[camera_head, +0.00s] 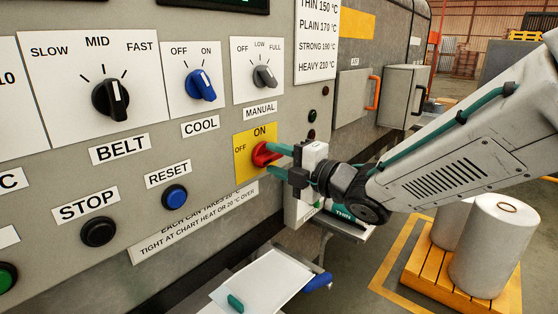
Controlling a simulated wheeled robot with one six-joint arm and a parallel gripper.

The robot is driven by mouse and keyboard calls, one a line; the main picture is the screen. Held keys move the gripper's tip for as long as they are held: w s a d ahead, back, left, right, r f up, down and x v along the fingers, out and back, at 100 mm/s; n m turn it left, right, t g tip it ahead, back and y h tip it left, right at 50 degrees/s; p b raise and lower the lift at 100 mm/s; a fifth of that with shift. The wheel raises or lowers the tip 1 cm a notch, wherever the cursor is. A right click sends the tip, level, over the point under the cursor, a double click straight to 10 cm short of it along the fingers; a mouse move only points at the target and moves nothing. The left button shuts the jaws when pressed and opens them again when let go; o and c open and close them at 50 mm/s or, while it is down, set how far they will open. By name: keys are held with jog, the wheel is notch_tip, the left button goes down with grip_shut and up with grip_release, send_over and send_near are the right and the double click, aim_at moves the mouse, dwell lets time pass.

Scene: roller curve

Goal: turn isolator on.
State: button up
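The isolator is a red rotary knob (262,155) on a yellow plate (243,142) on the grey panel. The plate reads ON at the top and OFF at the left. My gripper (271,159) comes in from the right, with its two teal fingers at the knob, one at its upper part and one below. Red shows between the fingers. The fingers partly hide the knob, so its exact pointing direction is unclear. I cannot tell whether the fingers press on the knob or stand just clear of it.
A blue COOL knob (201,85), a grey MANUAL knob (264,77), a black BELT knob (111,99) and a blue RESET button (175,197) surround the isolator. A white tray (262,284) juts out below. Paper rolls (494,247) stand on a pallet at right.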

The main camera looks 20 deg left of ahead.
grip_shut()
jog(key=shift+m, duration=0.3)
jog(key=m, duration=0.3)
jog(key=shift+m, duration=0.3)
jog(key=m, duration=0.4)
jog(key=shift+m, duration=0.3)
jog(key=m, duration=0.4)
jog(key=shift+f+m, duration=0.1)
jog(key=shift+m, duration=0.2)
jog(key=m, duration=0.4)
jog(key=shift+m, duration=0.3)
